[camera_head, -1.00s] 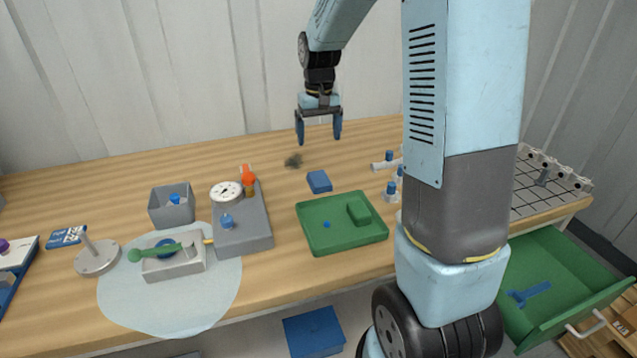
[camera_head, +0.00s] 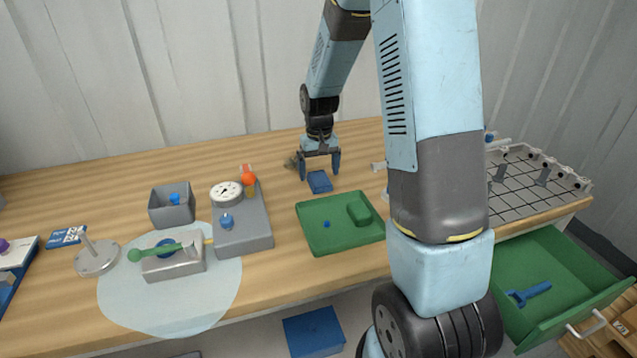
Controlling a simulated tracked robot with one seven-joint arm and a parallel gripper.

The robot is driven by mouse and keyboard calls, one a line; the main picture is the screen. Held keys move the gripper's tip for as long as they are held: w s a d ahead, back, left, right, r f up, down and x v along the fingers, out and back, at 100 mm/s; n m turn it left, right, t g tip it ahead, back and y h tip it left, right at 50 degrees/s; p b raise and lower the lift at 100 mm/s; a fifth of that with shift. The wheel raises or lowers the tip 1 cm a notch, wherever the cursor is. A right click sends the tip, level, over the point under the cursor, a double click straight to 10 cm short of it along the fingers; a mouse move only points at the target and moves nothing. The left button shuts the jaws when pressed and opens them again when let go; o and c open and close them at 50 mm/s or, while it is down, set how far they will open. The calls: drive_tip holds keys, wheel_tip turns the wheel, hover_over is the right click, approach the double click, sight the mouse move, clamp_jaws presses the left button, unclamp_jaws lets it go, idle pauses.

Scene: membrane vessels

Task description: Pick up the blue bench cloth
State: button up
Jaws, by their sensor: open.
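The blue bench cloth (camera_head: 319,182) appears as a small folded blue block lying on the wooden bench, just behind the green tray. My gripper (camera_head: 319,177) points down at the cloth's back edge, its two blue fingers apart, one on each side of the cloth. The fingers are open, and nothing is held between them. Whether the fingertips touch the bench is too small to tell.
A green tray (camera_head: 315,240) is in front of the cloth. A grey device with a dial (camera_head: 245,240) is to the left, beside an orange-topped item (camera_head: 249,179). Bench space behind the tray is mostly clear.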

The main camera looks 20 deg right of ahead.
drive_tip(key=shift+f, duration=1.1)
drive_tip(key=shift+c, duration=0.4)
drive_tip(key=c, duration=1.1)
drive_tip(key=shift+r, duration=0.1)
drive_tip(key=shift+c, duration=0.2)
wheel_tip(320, 180, up, 3)
drive_tip(key=shift+f, duration=0.2)
drive_tip(key=s+r, duration=1)
drive_tip(key=s, duration=0.4)
drive_tip(key=shift+r, duration=0.15)
